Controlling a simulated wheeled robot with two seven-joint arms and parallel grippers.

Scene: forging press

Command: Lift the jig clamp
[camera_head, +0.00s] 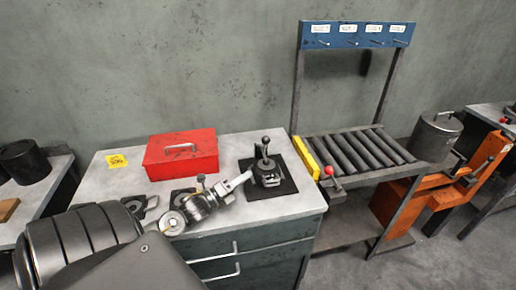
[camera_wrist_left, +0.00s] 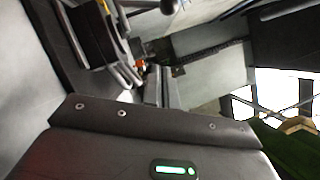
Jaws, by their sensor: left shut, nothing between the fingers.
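What looks like the jig clamp (camera_head: 266,172) is a dark metal device with an upright, knobbed handle. It stands on a black square plate (camera_head: 288,186) near the right end of the workbench. My left arm comes in from the lower left. My left gripper (camera_head: 241,181) has its pale fingers closed and empty, just left of the clamp; whether they touch it is hard to tell. In the left wrist view dark and chrome parts show at the upper left, too unclear to identify. My right gripper is not in view.
A red toolbox (camera_head: 181,155) stands behind my arm on the bench (camera_head: 238,146). A yellow label (camera_head: 117,161) lies at the bench's left. A roller rack (camera_head: 363,150) with a red-knobbed lever (camera_head: 329,171) stands to the right. An orange machine (camera_head: 440,193) and a metal pot (camera_head: 433,138) are further right.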

